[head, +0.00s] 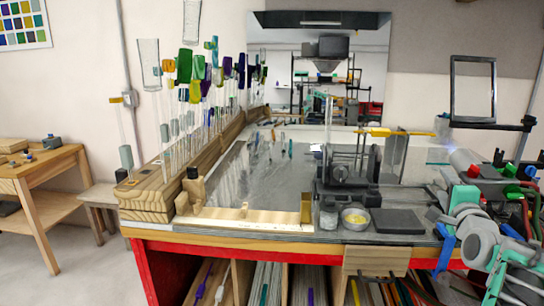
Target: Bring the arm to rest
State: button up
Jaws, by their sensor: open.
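My arm, with pale grey and teal links, is folded low at the right edge of the head view. My gripper (436,204) is small at the left end of these links, over the right part of the workbench (250,237). It appears open, with nothing seen between its fingers. Clutter behind it makes its outline hard to read. Many glass rods and tubes (165,150), clear and coloured, stand upright in a long wooden rack (147,206) on the left of the bench, well apart from my gripper.
A dark apparatus (345,180), a bowl with yellow contents (356,218) and a dark square block (399,221) stand left of my gripper. A framed pane (473,90) rises behind it. The grey bench middle (245,185) is mostly clear. A wooden table (40,170) stands at far left.

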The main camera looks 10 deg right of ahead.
jog(key=w+a+f+n+g+y, duration=0.1)
jog(key=a+f+n+g+y, duration=0.2)
jog(key=a, duration=0.5)
jog(key=w+a+f+n+y+p, duration=0.1)
jog(key=a+f+n, duration=0.35)
jog(key=a, duration=0.25)
jog(key=w+a+f+n+g+y, duration=0.1)
jog(key=a+f+n+g+y, duration=0.2)
jog(key=a, duration=0.5)
jog(key=s+a+f+n+g, duration=0.3)
jog(key=s+a+f+n, duration=0.3)
jog(key=s+a, duration=0.3)
jog(key=s+a+f+n+g+p, duration=0.1)
jog(key=s+a+f+n+g, duration=0.3)
jog(key=s+a+f, duration=0.3)
jog(key=s+a+n, duration=0.1)
jog(key=s+a, duration=0.1)
jog(key=s, duration=0.1)
jog(key=shift+f+n+y, duration=0.25)
jog(key=shift+n+y, duration=0.1)
jog(key=shift+y, duration=0.05)
